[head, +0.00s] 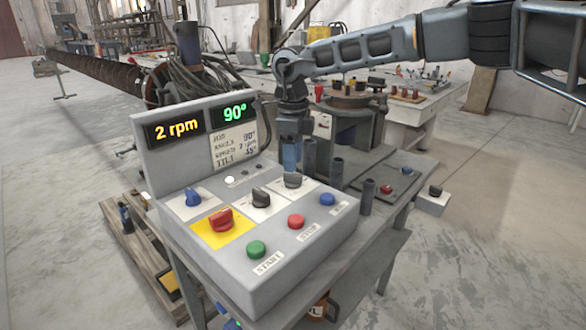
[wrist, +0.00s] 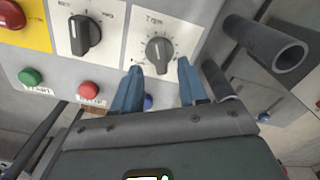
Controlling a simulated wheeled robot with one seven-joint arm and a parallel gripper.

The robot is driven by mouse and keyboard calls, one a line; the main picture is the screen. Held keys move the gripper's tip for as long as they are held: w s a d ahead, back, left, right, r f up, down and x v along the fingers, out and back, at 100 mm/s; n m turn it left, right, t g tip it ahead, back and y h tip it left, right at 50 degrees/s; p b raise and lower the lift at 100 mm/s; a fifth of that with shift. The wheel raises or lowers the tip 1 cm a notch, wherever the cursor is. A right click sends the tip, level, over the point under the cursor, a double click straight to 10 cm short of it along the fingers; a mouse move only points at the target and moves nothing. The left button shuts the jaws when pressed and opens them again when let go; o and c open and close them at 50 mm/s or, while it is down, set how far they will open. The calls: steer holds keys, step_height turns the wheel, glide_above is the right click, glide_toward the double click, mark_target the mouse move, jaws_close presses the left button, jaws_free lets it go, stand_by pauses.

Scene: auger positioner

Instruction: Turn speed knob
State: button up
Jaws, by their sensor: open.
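A grey speed knob (wrist: 158,50) sits on a white plate with an rpm label and dial ticks in the wrist view. In the head view this knob (head: 292,181) is at the back right of the sloped control panel (head: 300,255). My gripper (wrist: 159,67) is open, with one blue finger on each side of the knob's lower edge in the picture. Nothing is held, and I cannot tell whether the fingers touch the knob. In the head view my gripper (head: 290,158) points down just above the knob. An amber display (head: 177,129) reads 2 rpm.
Upright grey tubes (head: 368,197) stand right of the panel. A green display (head: 235,114) reads 90°.

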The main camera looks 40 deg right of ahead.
steer(key=shift+r, duration=1.95)
steer(key=shift+s, duration=0.1)
